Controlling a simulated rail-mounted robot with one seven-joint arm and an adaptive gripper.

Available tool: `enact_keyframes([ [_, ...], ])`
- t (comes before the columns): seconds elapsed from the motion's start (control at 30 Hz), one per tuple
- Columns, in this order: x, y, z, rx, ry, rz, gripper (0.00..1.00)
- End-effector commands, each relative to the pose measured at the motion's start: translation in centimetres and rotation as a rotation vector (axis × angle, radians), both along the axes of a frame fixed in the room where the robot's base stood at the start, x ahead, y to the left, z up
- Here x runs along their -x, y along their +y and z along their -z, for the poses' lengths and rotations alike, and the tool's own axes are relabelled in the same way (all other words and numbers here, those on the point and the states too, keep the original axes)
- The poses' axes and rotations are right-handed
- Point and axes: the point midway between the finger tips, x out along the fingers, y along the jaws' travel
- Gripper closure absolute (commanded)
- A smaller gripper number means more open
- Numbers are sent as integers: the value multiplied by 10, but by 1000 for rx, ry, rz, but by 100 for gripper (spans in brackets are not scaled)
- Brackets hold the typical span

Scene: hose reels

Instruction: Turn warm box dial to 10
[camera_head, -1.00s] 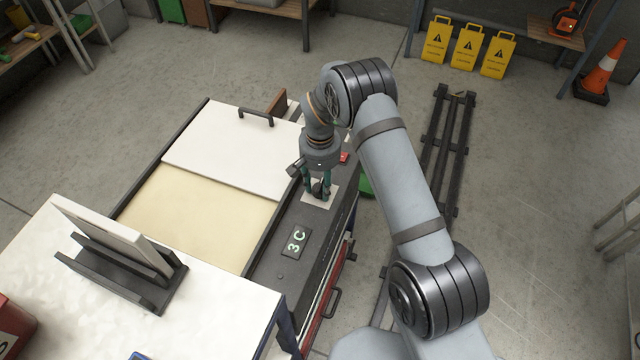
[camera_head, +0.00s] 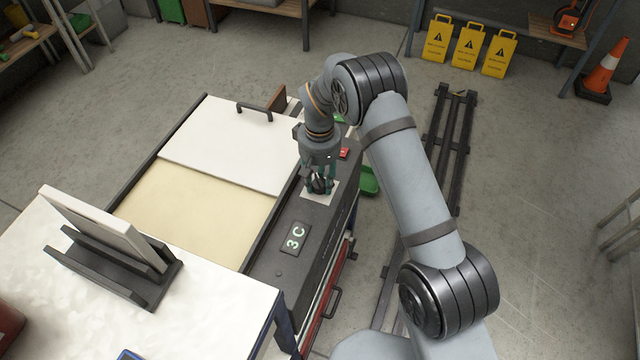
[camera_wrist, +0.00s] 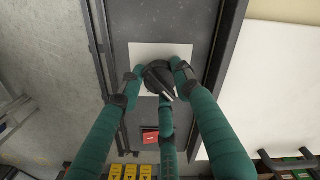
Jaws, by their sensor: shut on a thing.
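The warm box (camera_head: 258,262) has a dark top panel with a white lid and a cream interior beside it. Its black dial (camera_wrist: 158,76) sits on a white square plate (camera_wrist: 146,55) in the wrist view. The dial also shows in the head view (camera_head: 318,186), partly hidden by my fingers. My gripper (camera_wrist: 152,80) points down at the panel, with its green fingers shut around the dial. A display (camera_head: 296,237) on the panel reads "3C". The dial's markings are not legible.
A red switch (camera_head: 344,153) lies on the panel just beyond the dial. A white sliding lid (camera_head: 235,145) with a black handle covers the far part of the box. A white table with a black rack (camera_head: 110,265) stands at lower left. A green item (camera_head: 369,181) sits right of the box.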

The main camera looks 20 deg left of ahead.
Motion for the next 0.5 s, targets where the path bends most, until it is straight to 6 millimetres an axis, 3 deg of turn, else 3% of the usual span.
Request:
enact_keyframes([
  [0.27, -6, 4, -4, -11, -18, -19, 94],
  [0.3, -6, 4, -4, -11, -18, -19, 67],
  [0.5, -5, 4, -4, -9, -15, -17, 55],
])
